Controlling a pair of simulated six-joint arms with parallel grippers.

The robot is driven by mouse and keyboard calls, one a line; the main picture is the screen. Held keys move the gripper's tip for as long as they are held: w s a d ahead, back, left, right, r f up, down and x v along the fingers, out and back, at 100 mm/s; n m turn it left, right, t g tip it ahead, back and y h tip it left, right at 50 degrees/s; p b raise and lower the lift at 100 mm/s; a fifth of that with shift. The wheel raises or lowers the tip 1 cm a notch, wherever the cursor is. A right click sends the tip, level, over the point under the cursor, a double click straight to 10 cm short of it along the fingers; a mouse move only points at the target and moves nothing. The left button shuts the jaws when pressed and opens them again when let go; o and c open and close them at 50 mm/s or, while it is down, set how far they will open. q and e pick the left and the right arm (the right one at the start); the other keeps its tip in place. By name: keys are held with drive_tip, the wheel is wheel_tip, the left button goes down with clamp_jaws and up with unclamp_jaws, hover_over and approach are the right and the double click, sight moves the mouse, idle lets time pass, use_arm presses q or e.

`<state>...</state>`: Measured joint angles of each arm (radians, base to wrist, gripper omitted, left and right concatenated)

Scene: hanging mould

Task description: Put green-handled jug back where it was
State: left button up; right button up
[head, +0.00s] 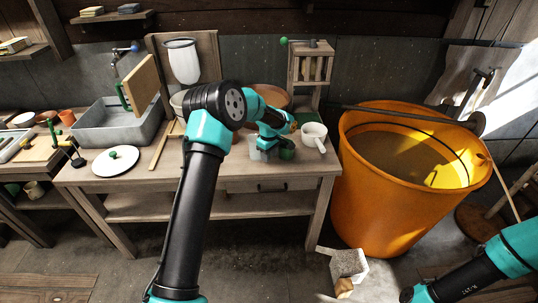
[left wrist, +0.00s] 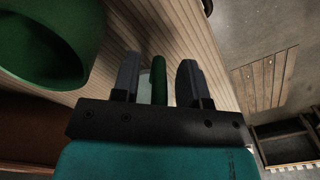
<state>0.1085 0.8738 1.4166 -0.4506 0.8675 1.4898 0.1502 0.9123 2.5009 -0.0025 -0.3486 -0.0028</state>
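My left gripper (head: 272,150) reaches down over the right part of the wooden workbench. In the left wrist view my left gripper (left wrist: 158,78) is open, with an upright green handle (left wrist: 158,82) between its two dark fingers. Gaps show on both sides of the handle. A pale, glassy body (left wrist: 145,92), likely the jug, shows partly behind the handle. In the head view a pale, see-through vessel (head: 261,151) stands at the gripper, mostly hidden by it. A round green thing (head: 287,153) is just right of it.
A white pot (head: 314,132) stands close right of the left gripper. A wooden rack (head: 311,70) and a brown round vessel (head: 273,97) stand behind. A large orange tub (head: 378,200) is right of the bench. A white plate (head: 115,160) and grey basin (head: 115,123) are left.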

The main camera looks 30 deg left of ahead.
use_arm(q)
wheel_tip(320, 180, up, 12)
drive_tip(key=shift+r, duration=0.15)
idle(0.6)
idle(0.5)
drive_tip(key=s+d+f+m+h, duration=0.2)
drive_tip(key=s+d+f+m, duration=0.4)
drive_tip(key=f, duration=0.5)
drive_tip(key=s+d+f+m+h, duration=0.1)
drive_tip(key=s+d+f, duration=0.3)
drive_tip(key=s+f, duration=0.55)
drive_tip(key=s+d+f+m, duration=0.2)
drive_tip(key=s+f+m, duration=0.1)
drive_tip(key=s, duration=0.7)
drive_tip(key=s+d+f+m, duration=0.2)
drive_tip(key=s+f, duration=0.3)
drive_tip(key=s, duration=0.6)
drive_tip(key=shift+d+m+t+h, duration=0.15)
drive_tip(key=shift+m+t+h, duration=0.2)
drive_tip(key=shift+m, duration=0.25)
drive_tip(key=shift+f, duration=0.1)
